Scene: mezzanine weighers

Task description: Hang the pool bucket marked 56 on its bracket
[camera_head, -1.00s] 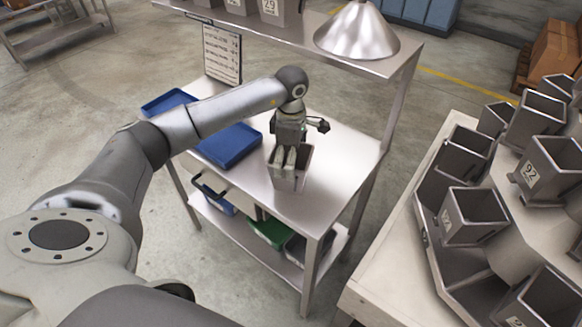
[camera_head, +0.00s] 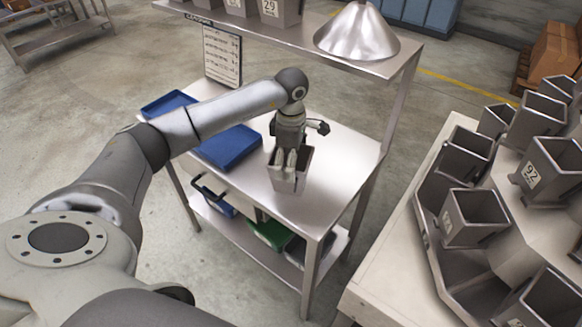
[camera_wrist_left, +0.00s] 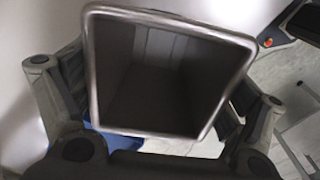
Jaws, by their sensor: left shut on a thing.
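A grey open-topped pool bucket (camera_head: 285,184) stands upright at the front of the steel table, or just off its top. A pale label shows on its near side, but I cannot read the number. My left gripper (camera_head: 287,162) comes down over the bucket from above and is shut on it. In the left wrist view the bucket's open mouth (camera_wrist_left: 170,131) fills the middle, with a finger on each side; it looks empty inside. Several like buckets hang around the weigher at the right, one marked 92 (camera_head: 545,160). I cannot pick out a free bracket. My right gripper is out of view.
The steel table (camera_head: 345,150) holds a blue tray (camera_head: 229,146) left of the bucket. Its upper shelf (camera_head: 300,38) carries more buckets and has a metal lamp shade (camera_head: 357,32) over its right end. A floor gap separates the table from the weigher's pale platform (camera_head: 385,275).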

